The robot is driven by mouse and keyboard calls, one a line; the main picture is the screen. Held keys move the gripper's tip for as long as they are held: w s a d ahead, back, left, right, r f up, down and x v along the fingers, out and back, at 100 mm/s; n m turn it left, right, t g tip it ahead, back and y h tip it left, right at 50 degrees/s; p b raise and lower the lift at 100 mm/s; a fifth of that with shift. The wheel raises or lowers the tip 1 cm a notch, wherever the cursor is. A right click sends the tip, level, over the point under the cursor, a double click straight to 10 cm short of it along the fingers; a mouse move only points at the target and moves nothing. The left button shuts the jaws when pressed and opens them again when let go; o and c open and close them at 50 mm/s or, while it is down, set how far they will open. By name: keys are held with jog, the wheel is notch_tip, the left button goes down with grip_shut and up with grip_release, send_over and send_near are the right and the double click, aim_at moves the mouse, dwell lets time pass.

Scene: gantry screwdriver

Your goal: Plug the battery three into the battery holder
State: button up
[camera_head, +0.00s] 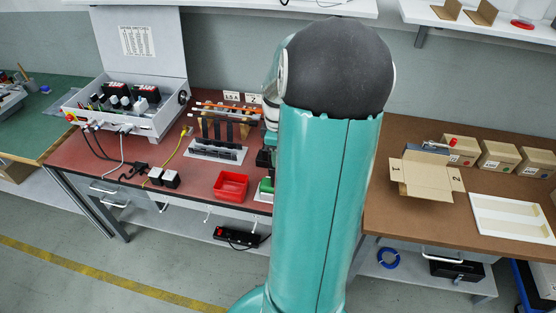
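My teal arm with its dark rounded joint fills the middle of the head view and hides much of the bench behind it. My gripper's fingers do not show; they seem hidden behind the arm. A small dark block (264,157) shows at the arm's left edge, with a green piece (266,185) just below it. I cannot tell whether either is battery three or part of the battery holder. No battery or holder can be made out by its number.
A red tray (231,186) sits at the red bench's front edge. Behind it is a grey rack (216,151) with dark upright pieces. An open grey equipment case (130,110) with cables stands left. An open cardboard box (427,178) and a white tray (512,219) lie right.

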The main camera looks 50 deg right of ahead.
jog(key=shift+r, duration=2.5)
jog(key=w+d+f, duration=0.1)
jog(key=d+f, duration=0.3)
jog(key=d, duration=0.3)
jog(key=w+d+f, duration=0.2)
jog(key=d+f, duration=0.2)
jog(key=d, duration=0.3)
notch_tip(320, 180, down, 7)
jog(key=shift+s+r, duration=0.2)
jog(key=shift+s, duration=0.05)
jog(key=shift+f, duration=1.65)
dwell(1.9)
